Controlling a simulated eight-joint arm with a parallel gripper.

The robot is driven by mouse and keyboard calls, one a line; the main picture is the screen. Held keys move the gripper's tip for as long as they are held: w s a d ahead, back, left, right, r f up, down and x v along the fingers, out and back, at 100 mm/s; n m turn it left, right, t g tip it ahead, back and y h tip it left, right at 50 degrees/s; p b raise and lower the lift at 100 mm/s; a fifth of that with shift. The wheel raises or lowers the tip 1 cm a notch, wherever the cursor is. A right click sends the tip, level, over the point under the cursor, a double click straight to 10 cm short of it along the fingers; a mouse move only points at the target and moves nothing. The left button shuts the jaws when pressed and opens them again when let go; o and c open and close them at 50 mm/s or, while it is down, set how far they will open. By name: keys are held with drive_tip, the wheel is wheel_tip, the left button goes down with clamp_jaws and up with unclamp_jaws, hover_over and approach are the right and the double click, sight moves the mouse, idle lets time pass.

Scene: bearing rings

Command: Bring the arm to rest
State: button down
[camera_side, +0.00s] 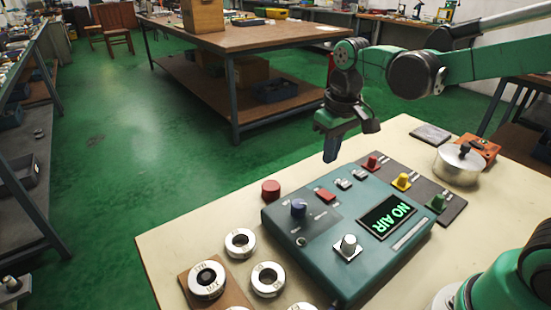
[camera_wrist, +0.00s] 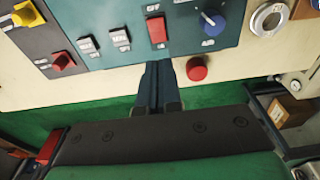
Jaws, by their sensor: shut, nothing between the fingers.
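My gripper (camera_side: 331,157) is in the air above the back edge of the table, behind the teal control box (camera_side: 286,248). Its fingers point down and are closed together with nothing between them. In the wrist view the shut fingers (camera_wrist: 156,70) reach toward the back edge of the box, near a red switch and a loose red round knob (camera_wrist: 197,69). The same red knob (camera_side: 271,190) sits on the table left of the box in the side view. The box display reads "NO AIR".
Several metal bearing rings (camera_side: 240,242) lie left of the box, one on a brown wooden block. Red, yellow and green knobs stand on a dark plate (camera_side: 453,205) at the right. A lidded metal pot (camera_side: 459,166) stands beyond it. The air above the table's left part is free.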

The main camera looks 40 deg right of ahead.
drive_tip(key=s+a+r+t, duration=0.1)
drive_tip(key=s+t, duration=0.5)
drive_tip(key=shift+a, duration=0.15)
drive_tip(key=c, duration=1.5)
unclamp_jaws()
drive_tip(key=shift+r, duration=0.1)
